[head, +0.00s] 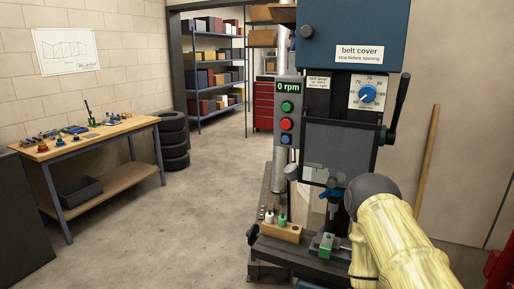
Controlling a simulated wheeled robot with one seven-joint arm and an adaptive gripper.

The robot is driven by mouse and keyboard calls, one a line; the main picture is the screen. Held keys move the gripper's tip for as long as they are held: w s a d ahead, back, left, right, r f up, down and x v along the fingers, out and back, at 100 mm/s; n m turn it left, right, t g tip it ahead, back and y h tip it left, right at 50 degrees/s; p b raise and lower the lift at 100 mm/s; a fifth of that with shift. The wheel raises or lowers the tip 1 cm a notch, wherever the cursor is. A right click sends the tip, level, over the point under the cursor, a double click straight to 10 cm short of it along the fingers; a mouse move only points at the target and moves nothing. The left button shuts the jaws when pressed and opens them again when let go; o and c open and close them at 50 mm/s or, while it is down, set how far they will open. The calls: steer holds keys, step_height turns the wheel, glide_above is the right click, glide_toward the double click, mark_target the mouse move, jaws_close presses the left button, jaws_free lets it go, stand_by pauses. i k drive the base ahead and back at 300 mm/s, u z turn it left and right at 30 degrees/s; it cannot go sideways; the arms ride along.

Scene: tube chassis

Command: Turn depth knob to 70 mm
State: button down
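The depth knob (368,94) is a round blue knob on a white dial plate (357,84) with numbers around it. It sits on the upper right of the drill press front, below the blue belt cover (353,27). The numbers are small, and I cannot tell exactly where the knob points. My arm, in a yellow sleeve with a dark rounded joint, reaches up from the lower right, below the knob and apart from it. My gripper cannot be made out; the arm's far end is hidden behind that joint or out of view.
A black lever (398,103) stands right of the dial. A control box (287,115) reading 0 rpm is at left. A clear guard (337,150) hangs below the knob. A wooden block (281,232) and a green-topped part (324,243) lie on the press table. Floor at left is clear.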

mark_target(367, 93)
steer(key=u, duration=0.65)
steer(key=k, duration=0.95)
steer(key=z, duration=1)
